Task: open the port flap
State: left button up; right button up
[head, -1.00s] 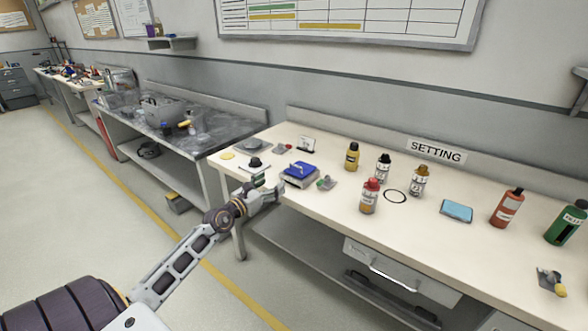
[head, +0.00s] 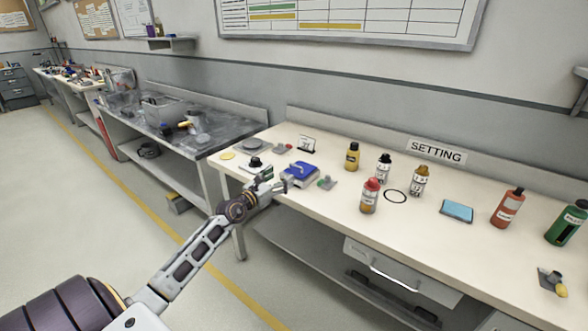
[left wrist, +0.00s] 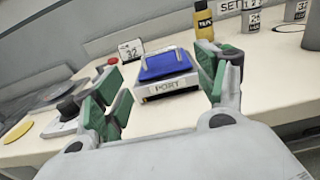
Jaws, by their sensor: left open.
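The port is a small white box (left wrist: 167,86) with the word PORT on its front. It stands on the cream bench, near its left end. Its blue flap (left wrist: 164,64) lies over the top and looks down; any small gap under it is too small to tell. In the head view the blue flap (head: 300,168) is just right of my left gripper (head: 279,183). In the left wrist view, my left gripper (left wrist: 160,88) is open, its green-padded fingers spread to either side of the box, which is ahead of them. Nothing is between the pads. My right gripper is out of view.
A numbered card (head: 306,145) stands behind. Bottles, including a yellow one (head: 352,156), stand to the right. A black-knobbed item (head: 255,163) is to the left.

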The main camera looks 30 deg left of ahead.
aim_at(294, 174)
pick_arm(q)
jog(key=shift+w+d, duration=0.1)
jog(key=shift+w, duration=1.35)
jog(key=shift+w+d+b, duration=0.2)
jog(key=shift+w+b, duration=0.35)
jog(key=shift+w, duration=2.15)
jog(key=shift+w+d, duration=0.1)
jog(key=shift+w, duration=0.25)
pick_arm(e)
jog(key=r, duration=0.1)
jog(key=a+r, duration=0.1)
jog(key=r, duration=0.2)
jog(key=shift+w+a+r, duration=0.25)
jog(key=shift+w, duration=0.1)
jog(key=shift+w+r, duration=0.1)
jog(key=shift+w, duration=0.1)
pick_arm(q)
jog(key=c, duration=1.2)
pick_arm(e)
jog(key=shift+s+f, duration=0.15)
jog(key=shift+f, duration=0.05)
